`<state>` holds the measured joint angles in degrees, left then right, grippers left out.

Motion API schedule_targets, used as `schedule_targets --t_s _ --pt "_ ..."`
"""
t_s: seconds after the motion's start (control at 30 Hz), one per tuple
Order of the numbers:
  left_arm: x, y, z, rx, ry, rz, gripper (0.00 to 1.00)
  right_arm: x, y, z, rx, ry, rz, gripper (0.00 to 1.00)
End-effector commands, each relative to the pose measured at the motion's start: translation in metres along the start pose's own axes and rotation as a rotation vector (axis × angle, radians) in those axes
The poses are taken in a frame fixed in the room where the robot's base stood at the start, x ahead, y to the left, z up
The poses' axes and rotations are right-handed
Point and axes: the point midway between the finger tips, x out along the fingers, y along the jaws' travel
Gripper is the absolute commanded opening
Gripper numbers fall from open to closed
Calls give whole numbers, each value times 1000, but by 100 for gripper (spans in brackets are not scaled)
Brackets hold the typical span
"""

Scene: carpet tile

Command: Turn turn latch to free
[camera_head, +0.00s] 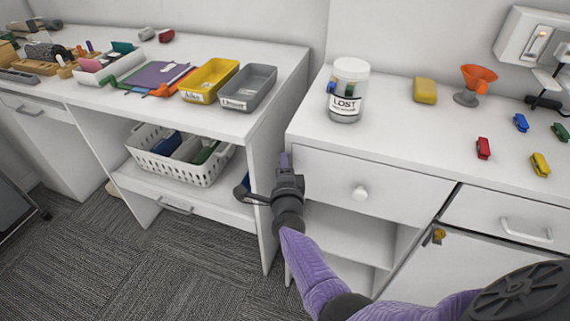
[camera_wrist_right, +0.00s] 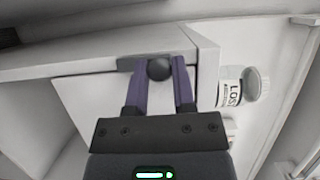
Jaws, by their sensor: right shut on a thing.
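The turn latch shows in the right wrist view as a grey bar (camera_wrist_right: 127,64) with a dark round knob (camera_wrist_right: 158,70), at the edge of a white cabinet front. My right gripper (camera_wrist_right: 158,66) has its two purple fingers shut on the knob, one on each side. In the head view my right gripper (camera_head: 284,160) is at the left edge of the white drawer front (camera_head: 325,180), and it hides the latch there. My left gripper is not in view.
A LOST jar (camera_head: 347,92) stands on the counter above the drawer. A brass fitting (camera_head: 438,236) is on the lower right door. A white basket (camera_head: 195,172) sits on the left desk's shelf.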

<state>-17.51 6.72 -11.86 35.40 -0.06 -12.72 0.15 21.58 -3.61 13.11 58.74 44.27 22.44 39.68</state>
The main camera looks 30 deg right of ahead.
Motion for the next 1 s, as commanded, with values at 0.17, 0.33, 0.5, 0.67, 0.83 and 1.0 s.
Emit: schedule_targets --t_s 0.17,0.33,0.5,0.67,0.83,1.0 --pt "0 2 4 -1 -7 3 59 0 0 1 0 -1 0 0" --pt "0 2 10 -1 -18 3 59 0 0 0 0 -1 0 48" --pt "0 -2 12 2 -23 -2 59 0 0 0 0 -1 0 66" --pt "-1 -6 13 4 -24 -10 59 0 0 0 0 -1 0 66" --pt "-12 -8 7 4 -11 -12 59 -16 -3 0 0 -1 3 66" --pt "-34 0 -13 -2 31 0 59 -57 -6 0 0 -2 2 66"
